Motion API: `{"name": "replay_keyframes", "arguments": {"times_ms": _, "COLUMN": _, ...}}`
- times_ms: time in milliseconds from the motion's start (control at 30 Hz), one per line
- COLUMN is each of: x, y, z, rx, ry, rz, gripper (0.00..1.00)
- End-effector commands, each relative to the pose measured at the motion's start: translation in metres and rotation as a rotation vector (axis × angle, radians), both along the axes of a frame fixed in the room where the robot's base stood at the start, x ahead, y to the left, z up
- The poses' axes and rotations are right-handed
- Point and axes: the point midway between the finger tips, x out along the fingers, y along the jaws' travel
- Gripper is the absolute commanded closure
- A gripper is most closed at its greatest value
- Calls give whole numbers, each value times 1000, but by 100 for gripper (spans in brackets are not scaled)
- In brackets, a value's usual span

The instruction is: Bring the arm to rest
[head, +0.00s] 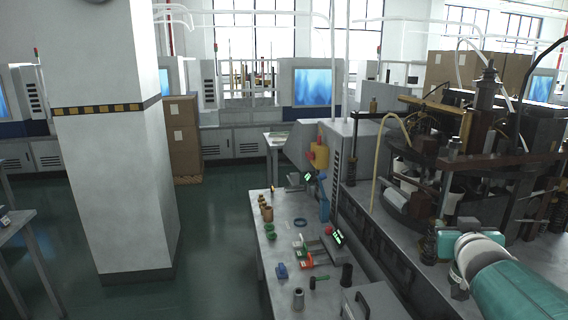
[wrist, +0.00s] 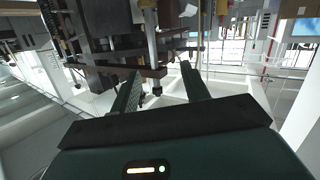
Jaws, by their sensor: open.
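My gripper (wrist: 160,82) shows in the wrist view with its two dark fingers spread apart and nothing between them. It points toward dark machine parts (wrist: 110,50) that stand beyond the fingertips. In the head view my teal and white arm (head: 500,278) reaches in at the lower right, beside the forming machine (head: 480,130). My gripper is not clearly seen in the head view.
A grey workbench (head: 285,225) holds several small parts, including orange cups (head: 267,212) and a blue block (head: 282,271). A square pillar (head: 115,140) stands at the left. Green floor (head: 215,225) between pillar and bench is clear. Cardboard boxes (head: 182,140) stand behind.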

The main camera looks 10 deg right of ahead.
Motion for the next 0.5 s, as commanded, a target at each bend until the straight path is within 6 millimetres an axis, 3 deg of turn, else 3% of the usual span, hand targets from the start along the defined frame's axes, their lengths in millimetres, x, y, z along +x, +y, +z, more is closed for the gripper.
{"name": "replay_keyframes", "arguments": {"times_ms": 33, "x": -3, "y": 19, "z": -1, "rx": 9, "ry": 33, "rz": -6, "gripper": 54}}
{"name": "replay_keyframes", "arguments": {"times_ms": 267, "x": -36, "y": 97, "z": -30, "rx": 97, "ry": 255, "rz": -20, "gripper": 54}}
{"name": "replay_keyframes", "arguments": {"times_ms": 500, "x": -99, "y": 192, "z": -73, "rx": 213, "ry": 551, "rz": 108, "gripper": 54}}
